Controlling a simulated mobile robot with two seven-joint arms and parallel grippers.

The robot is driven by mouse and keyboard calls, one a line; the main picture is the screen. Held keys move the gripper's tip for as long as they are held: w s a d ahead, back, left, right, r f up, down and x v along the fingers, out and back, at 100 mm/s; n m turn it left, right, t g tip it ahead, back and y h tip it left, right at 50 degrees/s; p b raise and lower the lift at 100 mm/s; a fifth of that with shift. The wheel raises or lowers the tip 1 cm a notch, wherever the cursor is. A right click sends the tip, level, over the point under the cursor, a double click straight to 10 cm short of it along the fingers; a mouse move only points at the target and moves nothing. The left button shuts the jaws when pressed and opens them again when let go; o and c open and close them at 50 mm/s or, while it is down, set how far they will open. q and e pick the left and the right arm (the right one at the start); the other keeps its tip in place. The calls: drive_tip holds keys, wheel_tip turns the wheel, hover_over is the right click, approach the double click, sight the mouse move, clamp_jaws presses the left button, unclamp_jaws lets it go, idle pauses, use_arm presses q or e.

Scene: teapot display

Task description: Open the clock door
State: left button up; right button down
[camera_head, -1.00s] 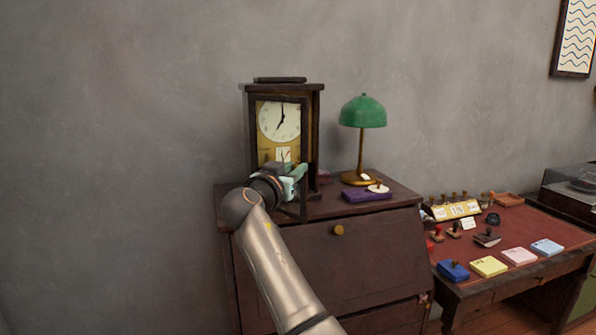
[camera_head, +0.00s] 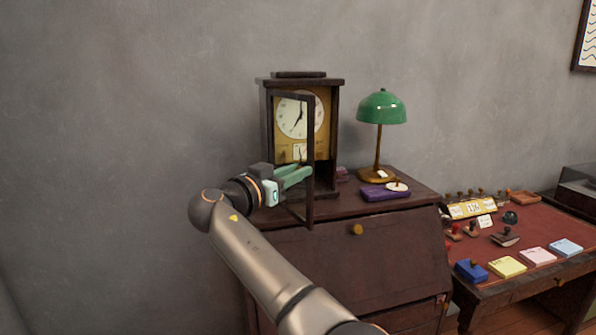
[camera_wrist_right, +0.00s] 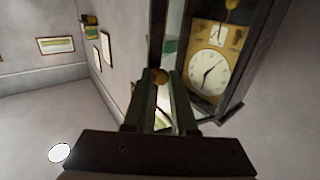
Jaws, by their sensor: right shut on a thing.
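The clock (camera_head: 333,135) is a dark wooden case with a white dial (camera_head: 296,117) and a gold face, standing on the brown cabinet. Its framed door (camera_head: 309,125) stands ajar, swung out from the case toward me. The clock dial also shows there (camera_wrist_right: 209,70), tilted, beyond the fingers. The knob is hidden in the head view. My left gripper is not in view.
A green lamp (camera_head: 382,108) and a purple box (camera_head: 384,193) stand on the cabinet (camera_head: 340,265), right of the clock. A red-topped desk (camera_head: 520,220) with stamps and coloured pads is further right. The wall at left is bare.

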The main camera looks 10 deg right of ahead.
drive_tip(key=shift+a, duration=0.15)
drive_tip(key=c, duration=0.8)
unclamp_jaws()
drive_tip(key=shift+s, duration=0.1)
drive_tip(key=shift+v, duration=6.15)
